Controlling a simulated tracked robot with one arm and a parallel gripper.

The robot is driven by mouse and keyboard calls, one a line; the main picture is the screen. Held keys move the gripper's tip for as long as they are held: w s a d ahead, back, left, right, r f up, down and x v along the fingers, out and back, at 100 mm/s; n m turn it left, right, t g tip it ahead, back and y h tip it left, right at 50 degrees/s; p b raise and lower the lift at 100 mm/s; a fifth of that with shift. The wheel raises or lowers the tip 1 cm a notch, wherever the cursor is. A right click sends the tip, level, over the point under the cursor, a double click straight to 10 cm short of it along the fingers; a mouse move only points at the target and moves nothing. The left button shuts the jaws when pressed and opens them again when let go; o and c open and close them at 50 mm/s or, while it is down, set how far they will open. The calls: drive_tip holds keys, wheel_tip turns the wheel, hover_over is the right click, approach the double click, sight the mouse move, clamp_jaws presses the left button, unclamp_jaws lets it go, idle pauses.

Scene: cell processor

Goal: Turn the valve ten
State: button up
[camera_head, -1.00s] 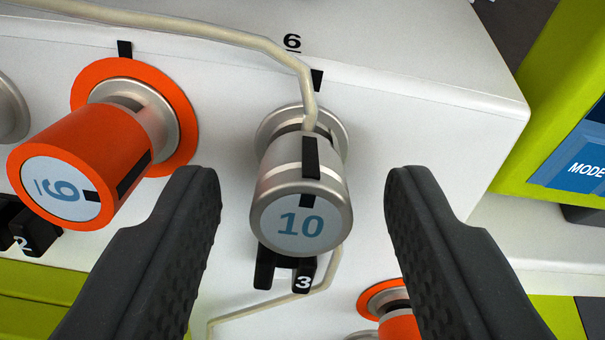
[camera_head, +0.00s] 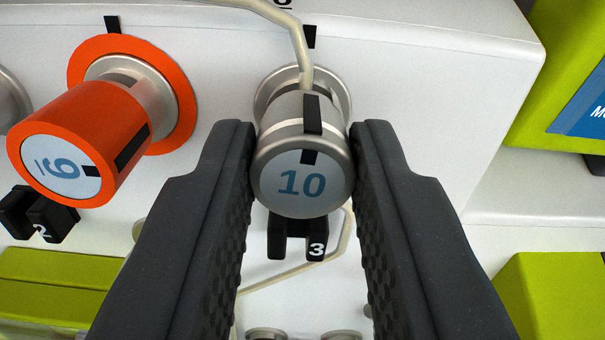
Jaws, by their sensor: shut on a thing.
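Valve ten (camera_head: 302,184) is a silver cylindrical knob with a pale face marked "10" and a black stripe near the top of its face and side. It stands out from the white panel in the middle of the view. My gripper (camera_head: 303,150) is shut on it, with one dark ridged finger against its left side and one against its right.
An orange valve (camera_head: 85,150) marked 6 or 9, with an orange ring, is close on the left. A beige tube (camera_head: 298,38) runs to valve ten from above. A black clip (camera_head: 317,240) marked "3" is just below. A green housing with a blue screen (camera_head: 585,105) is at right.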

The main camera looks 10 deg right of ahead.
drive_tip(key=m+p, duration=0.1)
drive_tip(key=m, duration=0.3)
drive_tip(key=m+p, duration=0.2)
drive_tip(key=m, duration=0.2)
drive_tip(key=shift+m, duration=0.4)
drive_tip(key=m+p, duration=0.1)
drive_tip(key=m, duration=0.3)
drive_tip(key=shift+f+m+p, duration=0.1)
drive_tip(key=shift+m+p, duration=0.55)
drive_tip(key=shift+m, duration=1.35)
drive_tip(key=shift+f, duration=0.1)
drive_tip(key=o, duration=1)
drive_tip(key=shift+d, duration=0.1)
drive_tip(key=shift+r, duration=0.2)
